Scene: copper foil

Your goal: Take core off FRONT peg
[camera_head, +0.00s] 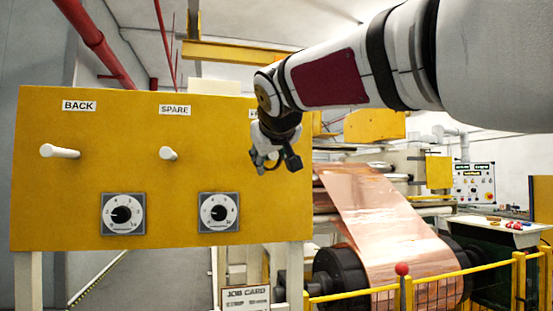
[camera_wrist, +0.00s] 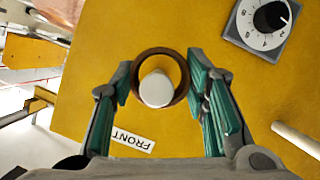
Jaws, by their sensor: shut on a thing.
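The core (camera_wrist: 181,66), a brown ring, is around the white FRONT peg (camera_wrist: 157,90) in the wrist view. The peg's round end shows through the ring and overlaps its lower rim. My gripper (camera_wrist: 159,82) has one green-padded finger on each side of the core, shut on it. The FRONT label (camera_wrist: 133,138) appears upside down below the ring. In the head view my gripper (camera_head: 274,160) is at the right end of the yellow panel (camera_head: 120,170); it hides the FRONT peg, and the core is hard to make out there.
The BACK peg (camera_head: 60,151) and SPARE peg (camera_head: 168,154) stick out bare from the panel. Two dials (camera_head: 123,213) (camera_head: 218,212) sit below them. A copper foil roll (camera_head: 390,220) stands behind a yellow railing (camera_head: 440,280) at right.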

